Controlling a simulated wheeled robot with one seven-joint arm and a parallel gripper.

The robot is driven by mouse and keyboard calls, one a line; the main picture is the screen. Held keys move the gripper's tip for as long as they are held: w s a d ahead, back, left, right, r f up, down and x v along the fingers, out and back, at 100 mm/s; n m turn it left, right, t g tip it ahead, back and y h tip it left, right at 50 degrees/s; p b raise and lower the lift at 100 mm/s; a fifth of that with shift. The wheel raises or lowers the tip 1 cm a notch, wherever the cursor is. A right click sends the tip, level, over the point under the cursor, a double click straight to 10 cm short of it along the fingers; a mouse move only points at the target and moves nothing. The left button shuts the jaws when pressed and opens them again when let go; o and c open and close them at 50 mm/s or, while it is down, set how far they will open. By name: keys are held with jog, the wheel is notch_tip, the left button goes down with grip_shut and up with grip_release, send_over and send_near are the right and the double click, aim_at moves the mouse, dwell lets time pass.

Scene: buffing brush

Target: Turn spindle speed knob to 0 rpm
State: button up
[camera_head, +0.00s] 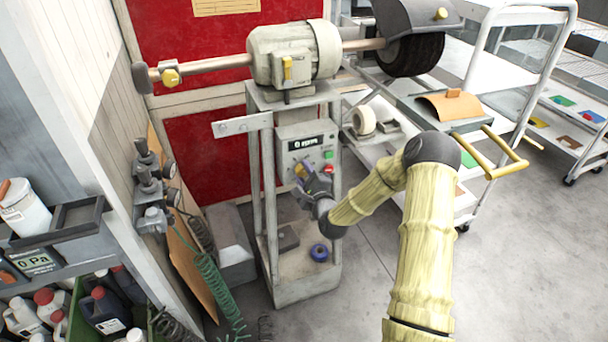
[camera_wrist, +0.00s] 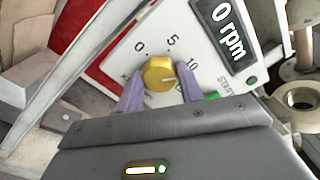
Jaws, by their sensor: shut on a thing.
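The yellow spindle speed knob (camera_wrist: 158,72) sits on a pale control panel (camera_wrist: 118,59) with printed marks 0, 5 and 10 around it. A white line on the knob points right, slightly below the 10 mark. The display (camera_wrist: 230,35) above reads 0 rpm; it also shows in the head view (camera_head: 306,143). My gripper (camera_wrist: 160,90) has its purple fingers on both sides of the knob, shut on it. In the head view, my gripper (camera_head: 304,174) is at the panel and largely covers the knob.
Green (camera_head: 328,154) and red (camera_head: 328,168) buttons sit right of the knob. A motor (camera_head: 294,55) with a shaft stands above the panel. A shelf trolley (camera_head: 480,60) is on the right.

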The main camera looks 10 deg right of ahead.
jog(key=shift+f, duration=0.1)
jog(key=n+b, duration=0.2)
jog(key=n, duration=0.1)
jog(key=shift+f+n, duration=0.1)
jog(key=shift+n, duration=0.2)
jog(key=n+b, duration=0.2)
jog(key=n, duration=0.1)
jog(key=shift+n, duration=0.3)
jog(key=n+b, duration=0.1)
jog(key=n, duration=0.1)
jog(key=shift+a+n+b, duration=0.1)
jog(key=shift+n+b, duration=0.2)
jog(key=shift+n, duration=0.1)
jog(key=n+b, duration=0.2)
jog(key=n, duration=0.1)
jog(key=shift+f+n+b, duration=0.1)
jog(key=shift+n+b, duration=0.2)
jog(key=n+b, duration=0.4)
jog(key=n, duration=0.1)
jog(key=n+b, duration=0.4)
jog(key=n, duration=0.1)
jog(key=o, duration=1)
jog(key=shift+r, duration=0.2)
